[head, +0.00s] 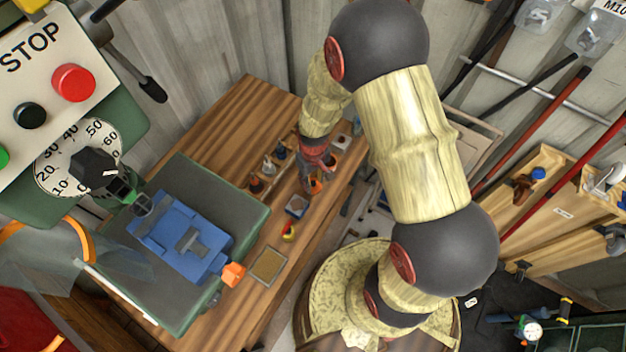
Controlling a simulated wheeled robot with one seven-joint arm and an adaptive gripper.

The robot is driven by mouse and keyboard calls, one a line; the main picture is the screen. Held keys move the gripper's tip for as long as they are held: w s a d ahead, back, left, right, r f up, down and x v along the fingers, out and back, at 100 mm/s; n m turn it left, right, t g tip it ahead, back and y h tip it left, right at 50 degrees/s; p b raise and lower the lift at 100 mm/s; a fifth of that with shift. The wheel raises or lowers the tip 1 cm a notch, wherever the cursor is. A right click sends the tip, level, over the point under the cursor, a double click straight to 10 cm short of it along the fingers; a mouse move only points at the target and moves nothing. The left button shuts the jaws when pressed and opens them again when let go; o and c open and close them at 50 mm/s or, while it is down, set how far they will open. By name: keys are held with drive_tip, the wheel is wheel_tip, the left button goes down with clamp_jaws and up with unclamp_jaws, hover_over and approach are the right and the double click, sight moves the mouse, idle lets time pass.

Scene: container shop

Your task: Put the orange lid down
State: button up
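My gripper (316,168) is small in the head view, at the end of my arm, pointing down over the wooden bench. An orange round thing (314,186), which looks like the orange lid, shows right at the fingertips. My fingers partly cover it. I cannot tell whether they are closed on it or whether it touches the bench.
Several small bottles (268,167) stand on the wooden bench (235,115) left of my gripper. A small blue-grey box (296,206) and a yellow-red item (288,231) lie nearer.

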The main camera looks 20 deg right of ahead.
wheel_tip(320, 180, up, 12)
drive_tip(key=p, duration=0.2)
wheel_tip(320, 180, up, 10)
drive_tip(key=f+t, duration=0.1)
hover_over(313, 183)
drive_tip(key=s+r+m+t, duration=0.1)
drive_tip(key=s+r+t, duration=0.1)
drive_tip(key=s+r, duration=0.5)
drive_tip(key=s+r+m+t, duration=0.1)
drive_tip(key=s+r, duration=0.6)
drive_tip(key=r, duration=0.7)
drive_tip(key=shift+r+m+t, duration=0.15)
drive_tip(key=shift+m+t, duration=0.15)
drive_tip(key=shift+t, duration=0.5)
wheel_tip(313, 183, down, 3)
drive_tip(key=b, duration=0.3)
drive_tip(key=shift+o, duration=0.4)
